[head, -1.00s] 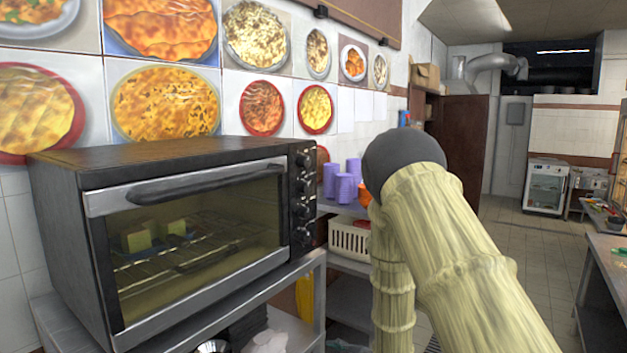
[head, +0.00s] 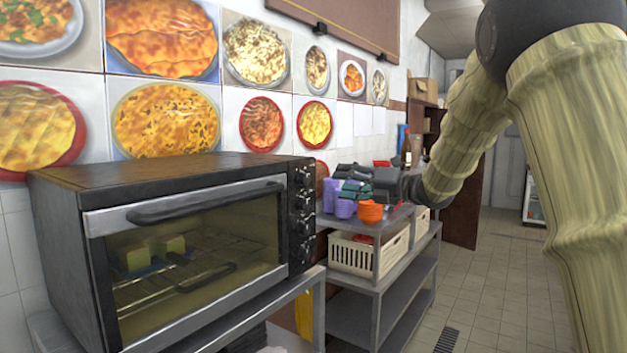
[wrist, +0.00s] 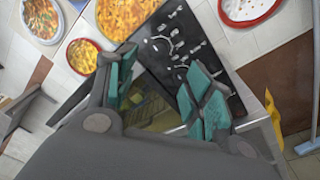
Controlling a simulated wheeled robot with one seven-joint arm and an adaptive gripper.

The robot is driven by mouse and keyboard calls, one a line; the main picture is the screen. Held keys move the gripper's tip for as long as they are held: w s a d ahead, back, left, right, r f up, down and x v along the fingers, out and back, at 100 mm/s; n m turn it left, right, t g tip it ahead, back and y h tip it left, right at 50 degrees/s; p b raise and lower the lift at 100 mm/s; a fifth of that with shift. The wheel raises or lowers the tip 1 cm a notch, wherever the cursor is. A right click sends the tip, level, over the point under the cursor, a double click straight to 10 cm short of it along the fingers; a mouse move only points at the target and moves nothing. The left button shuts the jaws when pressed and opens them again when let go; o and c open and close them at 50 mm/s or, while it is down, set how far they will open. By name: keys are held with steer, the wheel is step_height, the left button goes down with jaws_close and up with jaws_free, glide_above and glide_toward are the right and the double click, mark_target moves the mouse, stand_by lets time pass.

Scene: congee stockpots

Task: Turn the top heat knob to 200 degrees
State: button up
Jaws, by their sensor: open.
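A black toaster oven (head: 150,167) with a glass door stands at the left in the head view. Its control panel, on the right of the front, carries a column of knobs with the top heat knob (head: 306,173) uppermost. My gripper (head: 352,187) is to the right of the panel, apart from it, with its teal-padded fingers toward the oven. In the wrist view my gripper (wrist: 162,88) is open and empty. The black control panel (wrist: 185,45) shows beyond and between the fingers, tilted; I cannot tell which knob there is the top one.
A metal shelf (head: 372,283) right of the oven holds purple cups (head: 329,193), orange bowls (head: 371,212) and a cream basket (head: 352,256). Tiled wall with food pictures is behind. The floor at the right is clear. Food blocks sit inside the oven.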

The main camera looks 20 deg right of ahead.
mark_target(308, 179)
steer(key=p+x, duration=0.4)
steer(key=x, duration=0.6)
steer(key=shift+w+a+f, duration=0.1)
steer(key=shift+w+f, duration=0.05)
steer(key=c, duration=1)
